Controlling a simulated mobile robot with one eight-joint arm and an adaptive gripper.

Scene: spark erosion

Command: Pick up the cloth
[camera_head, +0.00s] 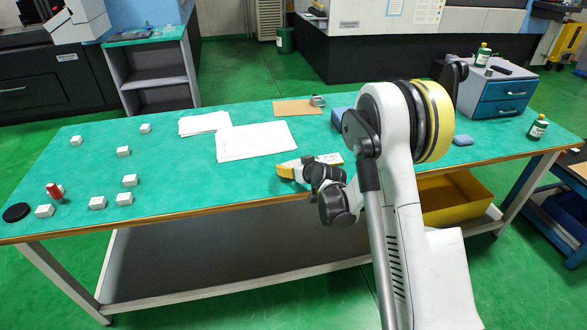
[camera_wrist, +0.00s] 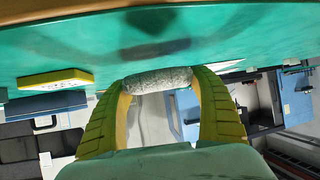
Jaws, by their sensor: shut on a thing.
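My gripper (camera_head: 283,171) is low over the front middle of the green table in the head view. In the wrist view its two curved yellow fingers (camera_wrist: 163,92) are closed on a grey, speckled, roll-shaped piece, which looks like the cloth (camera_wrist: 158,80). The cloth spans the space between the fingertips, close to the green surface. Whether it touches the table cannot be told. In the head view the cloth is not clearly visible, hidden by the gripper.
A yellow-and-white block (camera_head: 331,159) lies just beside my gripper. White papers (camera_head: 256,141) and a brown board (camera_head: 292,108) lie behind. Several small white blocks (camera_head: 97,203) are on the left. A blue drawer unit (camera_head: 503,91) and a green bottle (camera_head: 538,127) stand right.

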